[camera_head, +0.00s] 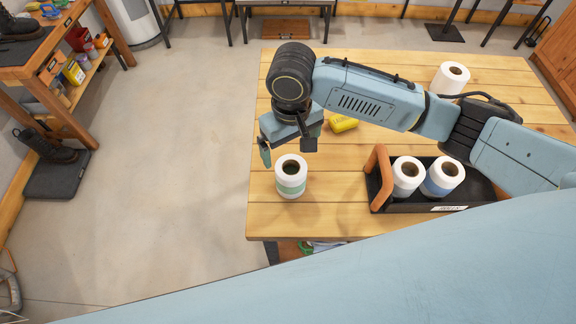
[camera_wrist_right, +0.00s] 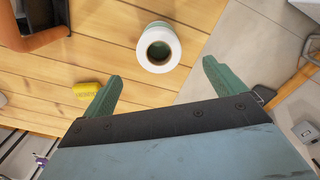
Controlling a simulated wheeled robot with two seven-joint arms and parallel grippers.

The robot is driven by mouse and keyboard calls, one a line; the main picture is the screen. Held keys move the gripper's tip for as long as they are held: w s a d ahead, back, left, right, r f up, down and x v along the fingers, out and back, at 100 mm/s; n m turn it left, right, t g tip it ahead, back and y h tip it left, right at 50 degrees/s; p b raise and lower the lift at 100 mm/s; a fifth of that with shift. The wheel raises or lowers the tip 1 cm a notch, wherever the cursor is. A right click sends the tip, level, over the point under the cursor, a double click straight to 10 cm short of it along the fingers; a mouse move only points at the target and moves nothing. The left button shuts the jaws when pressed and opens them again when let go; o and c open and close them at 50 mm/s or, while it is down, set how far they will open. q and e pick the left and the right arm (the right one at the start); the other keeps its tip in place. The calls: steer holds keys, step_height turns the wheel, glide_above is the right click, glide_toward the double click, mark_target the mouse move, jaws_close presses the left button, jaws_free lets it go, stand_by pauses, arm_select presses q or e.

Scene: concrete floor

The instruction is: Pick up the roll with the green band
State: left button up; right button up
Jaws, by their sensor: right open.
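The roll with the green band (camera_head: 291,177) stands upright near the left edge of the wooden table, white with a pale green band. In the right wrist view the roll (camera_wrist_right: 159,47) shows from above, beyond the fingertips and roughly between their lines. My right gripper (camera_head: 287,147) is open and empty, just behind and above the roll in the head view. Its two green fingers (camera_wrist_right: 160,78) are spread wide in the wrist view, apart from the roll. My left gripper is not in view.
A black tray (camera_head: 442,206) with an orange handle (camera_head: 377,172) holds two rolls, one with a blue band (camera_head: 442,178). A yellow object (camera_head: 342,124) lies behind my gripper. Another white roll (camera_head: 450,78) stands at the back right. The table (camera_head: 335,215) is bare between roll and tray.

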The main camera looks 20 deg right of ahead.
mark_target(291, 168)
step_height(291, 168, down, 6)
steer(key=shift+s+f, duration=0.15)
steer(key=shift+f, duration=0.9)
steer(key=f, duration=0.4)
steer(key=shift+w+d+f, duration=0.1)
steer(key=shift+w+f, duration=0.2)
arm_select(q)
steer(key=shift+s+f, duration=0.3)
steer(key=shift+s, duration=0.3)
arm_select(e)
steer(key=c, duration=1)
